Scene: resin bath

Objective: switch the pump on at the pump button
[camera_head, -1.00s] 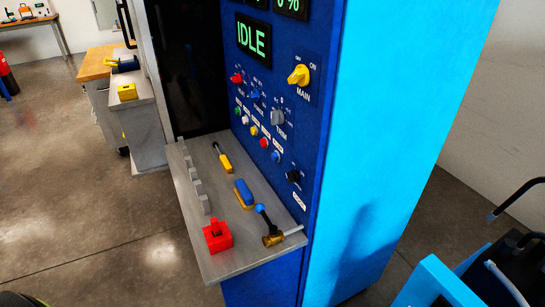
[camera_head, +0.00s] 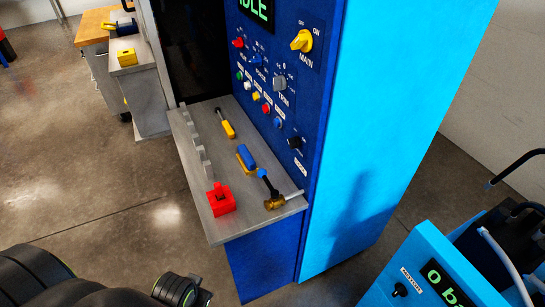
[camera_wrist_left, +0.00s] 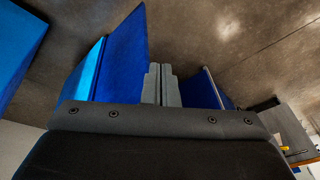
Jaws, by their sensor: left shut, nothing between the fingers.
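A slanting row of small buttons sits on the dark blue panel (camera_head: 313,94) in the head view: green (camera_head: 239,76), white (camera_head: 247,86), yellow (camera_head: 256,96), red (camera_head: 266,110) and blue (camera_head: 277,122). Their labels are too small to read, so I cannot tell which one is the pump button. My left gripper (camera_wrist_left: 161,72) shows in the left wrist view, its two grey fingers together and empty. It is not in the head view, where only dark parts of my arm show at the bottom left. My right gripper is not in view.
The yellow MAIN knob (camera_head: 302,41) is above the buttons. A light blue unit (camera_head: 398,269) with a display stands at the lower right.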

